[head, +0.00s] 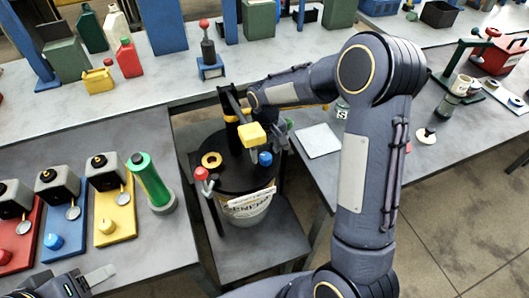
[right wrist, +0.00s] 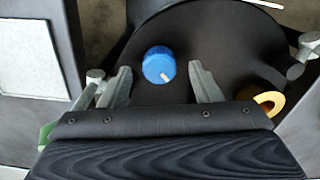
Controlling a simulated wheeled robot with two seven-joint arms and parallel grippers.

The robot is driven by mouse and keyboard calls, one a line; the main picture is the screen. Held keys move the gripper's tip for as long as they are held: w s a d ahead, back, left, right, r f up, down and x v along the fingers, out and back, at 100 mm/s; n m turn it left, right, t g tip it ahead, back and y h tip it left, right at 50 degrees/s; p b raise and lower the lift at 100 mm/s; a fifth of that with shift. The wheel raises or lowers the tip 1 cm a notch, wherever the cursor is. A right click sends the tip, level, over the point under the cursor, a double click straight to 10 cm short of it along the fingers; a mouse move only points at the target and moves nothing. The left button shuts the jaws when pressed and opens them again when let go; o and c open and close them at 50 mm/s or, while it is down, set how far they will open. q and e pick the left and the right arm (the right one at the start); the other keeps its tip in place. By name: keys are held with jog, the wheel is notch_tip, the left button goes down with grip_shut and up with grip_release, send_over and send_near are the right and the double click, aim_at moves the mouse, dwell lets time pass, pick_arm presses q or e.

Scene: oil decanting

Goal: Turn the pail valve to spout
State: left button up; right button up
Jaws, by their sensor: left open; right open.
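The pail (head: 247,208) is white with printed lettering and a black lid (head: 236,178), and stands on a low grey stand. A blue knob (head: 265,158), which looks like the valve, sits on the lid. In the right wrist view the blue knob (right wrist: 158,62) has a pale mark at its lower right edge. My right gripper (right wrist: 161,68) is open over the lid, its fingertips either side of the knob with gaps showing. My left gripper (head: 84,284) is open at the lower left, partly cut off, away from the pail.
A black post with a yellow handle (head: 251,134) rises close to my right gripper. A green cylinder (head: 150,182) and coloured dispenser boards stand on the left table. A white square plate (head: 319,141) lies right.

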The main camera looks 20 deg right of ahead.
jog(key=shift+f, duration=0.9)
jog(key=c, duration=1)
